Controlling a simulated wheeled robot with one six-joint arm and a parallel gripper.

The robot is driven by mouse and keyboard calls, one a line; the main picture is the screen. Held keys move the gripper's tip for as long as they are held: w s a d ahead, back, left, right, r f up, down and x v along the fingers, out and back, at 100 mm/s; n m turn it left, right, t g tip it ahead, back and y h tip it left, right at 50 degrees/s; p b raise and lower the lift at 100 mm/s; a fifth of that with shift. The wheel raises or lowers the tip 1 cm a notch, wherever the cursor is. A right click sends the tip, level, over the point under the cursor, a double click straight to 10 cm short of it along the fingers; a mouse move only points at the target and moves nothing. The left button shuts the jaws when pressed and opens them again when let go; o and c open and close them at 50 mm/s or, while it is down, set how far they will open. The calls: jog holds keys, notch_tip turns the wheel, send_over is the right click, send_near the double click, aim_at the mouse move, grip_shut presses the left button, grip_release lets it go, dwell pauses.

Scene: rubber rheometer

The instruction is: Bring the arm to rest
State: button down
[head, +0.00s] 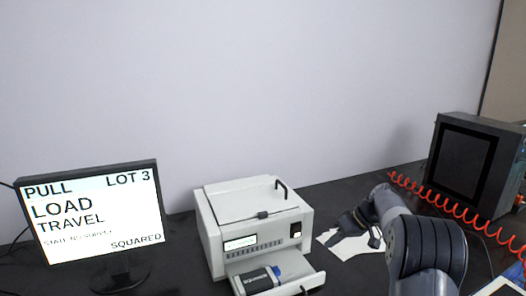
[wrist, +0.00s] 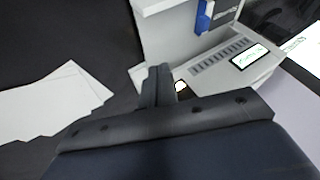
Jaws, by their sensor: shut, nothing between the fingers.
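My arm (head: 425,245) reaches in from the lower right of the head view. My gripper (head: 350,222) is above the black bench, close to the right side of the white instrument (head: 222,215) and over some white sheets (head: 352,246). In the wrist view my gripper (wrist: 158,88) shows dark fingers together, with nothing between them. The instrument's side and its small lit display (wrist: 250,56) are just beyond the fingertips. I cannot tell whether the fingers touch anything.
A monitor (head: 92,215) with text stands at left. An open drawer (head: 310,281) at the instrument's front holds a grey and blue device (head: 257,281). A red coiled hose (head: 450,208) runs before a dark cabinet (head: 468,165) at right. White sheets (wrist: 50,102) lie left in the wrist view.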

jog(key=d+f+m+h, duration=0.1)
jog(key=f, duration=0.1)
jog(key=d+f+m+t+h, duration=0.1)
jog(key=f, duration=0.1)
jog(key=d+f+m+h, duration=0.1)
jog(key=d+f+h, duration=0.1)
jog(key=shift+s+f+p, duration=0.15)
jog(key=shift+s+p, duration=0.2)
jog(key=shift+p, duration=0.05)
jog(key=shift+s+d+f+m+t+h, duration=0.25)
jog(key=shift+d+f+t+h, duration=0.2)
jog(key=shift+d+h, duration=0.2)
jog(key=shift+s+d+f+m+t+h, duration=0.25)
jog(key=shift+d+f+t+h, duration=0.1)
jog(key=shift+d+f+h, duration=0.25)
jog(key=shift+s+d+f+t+h+p, duration=0.1)
jog(key=shift+s+d+t+h+p, duration=0.1)
jog(key=shift+d+t+h+p, duration=0.35)
jog(key=shift+s+a+t+h, duration=0.1)
jog(key=shift+s+t+h, duration=0.15)
jog(key=shift+t+h, duration=0.2)
jog(key=shift+s+a+r+t, duration=0.25)
jog(key=shift+a+t, duration=0.05)
jog(key=shift+t, duration=0.3)
